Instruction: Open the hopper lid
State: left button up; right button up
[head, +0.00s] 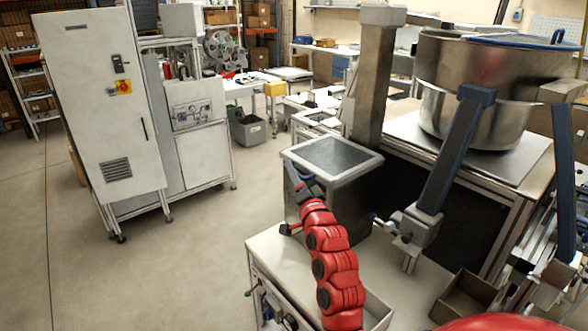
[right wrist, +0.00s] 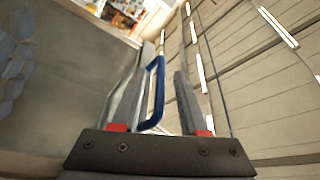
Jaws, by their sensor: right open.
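The box-shaped hopper (head: 312,205) stands on a light bench in the head view, left of the big steel bowl. Its lid (head: 335,160), a pale frame around a dark panel, lies flat and looks closed. My right gripper (head: 299,188), on the red arm, is at the hopper's front left side, just below the lid's edge. In the right wrist view a blue loop handle (right wrist: 158,80) stands between the two open fingers. I cannot tell whether they touch it. My left gripper is not in view.
A steel bowl (head: 450,75) with a blue-edged top sits on the machine at right. A grey post (head: 375,80) rises behind the hopper. A blue-grey support (head: 455,155) stands right of it. A white cabinet (head: 95,130) stands left; the floor between is clear.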

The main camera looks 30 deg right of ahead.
jog(key=shift+w, duration=0.2)
grip_shut()
dwell(1.4)
